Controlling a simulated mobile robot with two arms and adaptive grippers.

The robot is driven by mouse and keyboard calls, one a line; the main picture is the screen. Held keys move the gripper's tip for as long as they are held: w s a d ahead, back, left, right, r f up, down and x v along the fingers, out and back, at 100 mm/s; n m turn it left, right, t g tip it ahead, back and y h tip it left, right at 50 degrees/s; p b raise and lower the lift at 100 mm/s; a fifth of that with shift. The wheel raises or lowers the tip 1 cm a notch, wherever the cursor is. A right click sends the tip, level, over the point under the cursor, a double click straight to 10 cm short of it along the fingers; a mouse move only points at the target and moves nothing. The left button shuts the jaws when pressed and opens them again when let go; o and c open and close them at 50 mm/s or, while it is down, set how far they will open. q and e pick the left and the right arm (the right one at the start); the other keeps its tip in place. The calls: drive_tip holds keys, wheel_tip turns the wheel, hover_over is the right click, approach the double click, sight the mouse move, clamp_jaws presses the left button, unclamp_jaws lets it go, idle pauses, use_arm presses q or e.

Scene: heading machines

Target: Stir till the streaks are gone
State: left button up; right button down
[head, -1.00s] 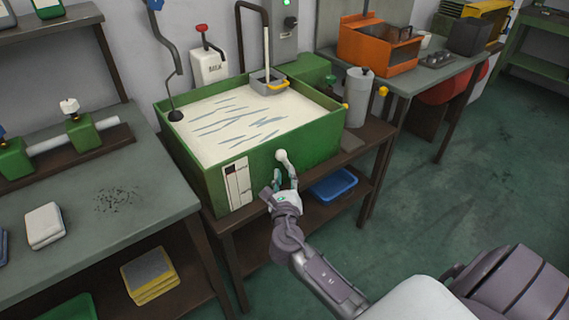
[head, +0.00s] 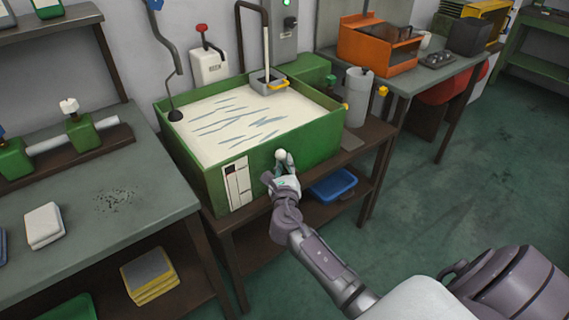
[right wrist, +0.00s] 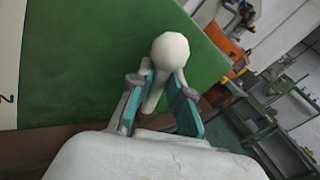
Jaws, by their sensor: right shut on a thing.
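The green tank (head: 308,139) stands on a brown bench and holds cream-coloured liquid (head: 222,138). Several grey-blue streaks (head: 262,124) show across its surface. A white round-headed knob (head: 281,155) sticks out at the tank's front wall, and it fills the middle of the right wrist view (right wrist: 169,51). My right gripper (head: 284,164) is at the front wall, its teal-padded fingers (right wrist: 163,95) shut on the knob's stem, just below the round head. What the knob joins behind the wall is hidden. My left gripper is not in view.
A grey cylinder (head: 357,97) stands just right of the tank. A dark hooked rod (head: 172,75) reaches down into the liquid at the back left. A blue tray (head: 333,185) lies on the shelf below. The floor to the right is clear.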

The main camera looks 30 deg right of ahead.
sight(300, 148)
drive_tip(key=shift+d+r+p, duration=0.15)
drive_tip(key=shift+r+p, duration=0.15)
drive_tip(key=shift+p, duration=0.4)
drive_tip(key=m+p, duration=0.1)
drive_tip(key=p, duration=0.1)
drive_tip(key=d+r+g+y+p, duration=0.1)
drive_tip(key=p, duration=0.2)
drive_tip(key=d+m+p, duration=0.1)
drive_tip(key=p, duration=0.2)
drive_tip(key=shift+w+d+r+m+g, duration=0.1)
drive_tip(key=shift+d+r+m+g, duration=0.1)
drive_tip(key=shift+r+m+g, duration=0.1)
drive_tip(key=d+m+y+p, duration=0.1)
drive_tip(key=p, duration=0.2)
drive_tip(key=d+m+g+y+p, duration=0.1)
drive_tip(key=d+p, duration=0.1)
drive_tip(key=p, duration=0.2)
drive_tip(key=shift+w+f+y, duration=0.15)
drive_tip(key=shift+f+y, duration=0.05)
drive_tip(key=shift+y, duration=0.1)
drive_tip(key=shift+d+f+m+g+y+p, duration=0.35)
drive_tip(key=shift+m+p, duration=0.25)
drive_tip(key=shift+p, duration=0.4)
drive_tip(key=shift+d+f, duration=0.1)
drive_tip(key=shift+d, duration=0.1)
drive_tip(key=shift+p, duration=0.3)
drive_tip(key=c, duration=1.4)
unclamp_jaws()
